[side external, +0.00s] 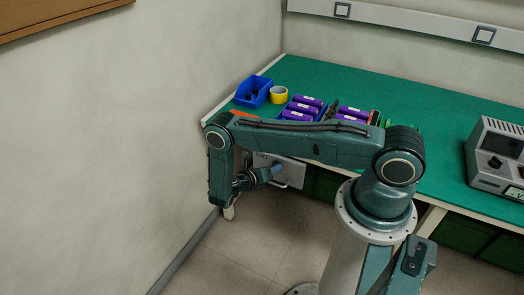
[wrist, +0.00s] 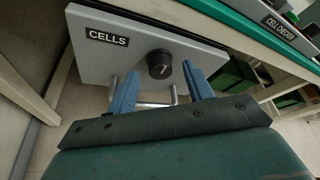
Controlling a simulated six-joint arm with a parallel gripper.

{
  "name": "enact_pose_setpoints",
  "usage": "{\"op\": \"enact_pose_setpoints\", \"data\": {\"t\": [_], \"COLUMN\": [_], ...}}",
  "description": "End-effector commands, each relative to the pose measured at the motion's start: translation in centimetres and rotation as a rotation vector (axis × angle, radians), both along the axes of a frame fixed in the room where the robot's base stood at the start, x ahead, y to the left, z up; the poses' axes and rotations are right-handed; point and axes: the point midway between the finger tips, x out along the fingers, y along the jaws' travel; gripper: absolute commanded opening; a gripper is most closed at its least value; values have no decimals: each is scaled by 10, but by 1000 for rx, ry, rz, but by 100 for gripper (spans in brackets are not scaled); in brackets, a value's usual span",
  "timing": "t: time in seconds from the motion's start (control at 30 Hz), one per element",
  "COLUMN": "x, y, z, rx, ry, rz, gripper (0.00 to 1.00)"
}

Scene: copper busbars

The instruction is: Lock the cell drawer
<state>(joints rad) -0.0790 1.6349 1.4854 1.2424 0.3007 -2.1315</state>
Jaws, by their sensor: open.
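The cell drawer (wrist: 105,65) shows in the wrist view as a pale grey front labelled CELLS, under the bench; it also shows in the side view (side external: 294,174). A round black knob (wrist: 159,64) with a short light mark, slightly tilted, sits on its front. A metal bar handle (wrist: 155,104) is below the knob, partly hidden by my fingers. My gripper (wrist: 161,70) is open, its two blue fingers on either side of the knob in the picture. I see no clear contact, and the depth to the knob is hard to judge. In the side view my gripper (side external: 272,173) is before the drawer front.
The green bench (side external: 445,125) holds a blue bin (side external: 245,98), yellow tape (side external: 278,94), purple cells (side external: 351,111) and a grey instrument (side external: 497,160). A cell checker (wrist: 290,32) is above right in the wrist view. Green boxes (wrist: 235,75) stand under the bench. A bench leg (wrist: 60,80) is left.

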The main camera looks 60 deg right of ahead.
Motion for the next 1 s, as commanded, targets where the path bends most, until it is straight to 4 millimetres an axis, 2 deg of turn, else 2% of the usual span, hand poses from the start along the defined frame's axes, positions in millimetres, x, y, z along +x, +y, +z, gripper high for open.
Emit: {"op": "enact_pose_setpoints", "data": {"t": [0.6,0.8,1.0], "x": [22,26,27], "y": [90,108,113], "z": [31,38,39], "rx": [0,-1,-1], "ry": [-2,-3,-1], "rz": [2,2,0], "gripper": [51,51,51]}}
